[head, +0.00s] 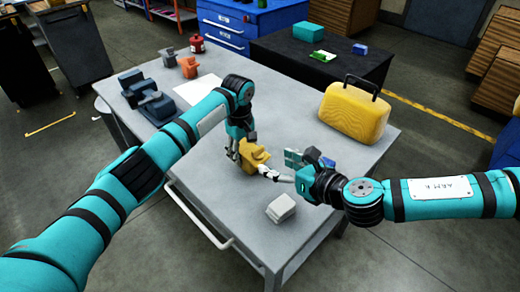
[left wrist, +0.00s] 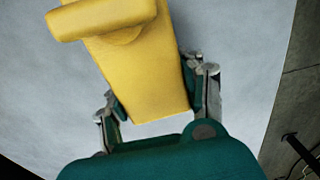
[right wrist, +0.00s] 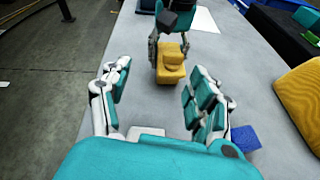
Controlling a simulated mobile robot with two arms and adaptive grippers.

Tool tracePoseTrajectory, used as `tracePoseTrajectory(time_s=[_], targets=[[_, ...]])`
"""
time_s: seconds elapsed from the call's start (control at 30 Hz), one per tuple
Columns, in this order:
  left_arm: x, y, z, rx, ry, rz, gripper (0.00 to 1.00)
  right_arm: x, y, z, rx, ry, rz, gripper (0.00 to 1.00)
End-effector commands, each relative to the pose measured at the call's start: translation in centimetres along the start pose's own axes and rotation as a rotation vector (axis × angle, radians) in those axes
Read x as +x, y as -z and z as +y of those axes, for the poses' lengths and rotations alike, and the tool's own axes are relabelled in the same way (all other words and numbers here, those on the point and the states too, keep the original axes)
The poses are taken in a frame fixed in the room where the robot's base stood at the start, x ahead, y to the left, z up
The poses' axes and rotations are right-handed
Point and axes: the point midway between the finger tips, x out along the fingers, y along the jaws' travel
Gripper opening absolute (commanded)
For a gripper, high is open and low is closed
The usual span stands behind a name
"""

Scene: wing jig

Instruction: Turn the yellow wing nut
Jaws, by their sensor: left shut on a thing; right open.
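The yellow wing nut (head: 254,157) is a chunky yellow piece on the grey table. It fills the upper middle of the left wrist view (left wrist: 145,60), with a crossbar at its far end, and also shows in the right wrist view (right wrist: 171,68). My left gripper (head: 238,153) comes down from above and is shut on it, one finger on each side. My right gripper (head: 279,165) is open and empty, just to the right of the wing nut and apart from it. In the right wrist view its fingers spread wide over the table. The wing nut's underside is hidden.
A pale grey block (head: 281,208) lies near the table's front edge. A blue block (head: 327,162) sits partly behind my right gripper. A yellow case (head: 355,110) stands at the right. Dark blue-grey fixtures (head: 155,107), orange parts and white paper are at the far left.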

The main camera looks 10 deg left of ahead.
Motion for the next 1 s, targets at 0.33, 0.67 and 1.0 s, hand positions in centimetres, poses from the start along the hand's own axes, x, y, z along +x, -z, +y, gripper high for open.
tracePoseTrajectory(time_s=[0.33,0.67,1.0], targets=[[-0.1,0.0,0.0,0.0,-0.002,0.0,0.0,0.5,0.0,-2.0,-0.227,0.056,0.026,0.62],[-0.1,0.0,0.0,0.0,-0.001,0.0,0.0,7.0,0.1,-2.3,-0.224,0.055,0.024,0.62],[-0.1,0.0,0.1,0.0,-0.002,0.0,0.0,10.8,0.1,-2.5,-0.221,0.054,0.024,0.62]])
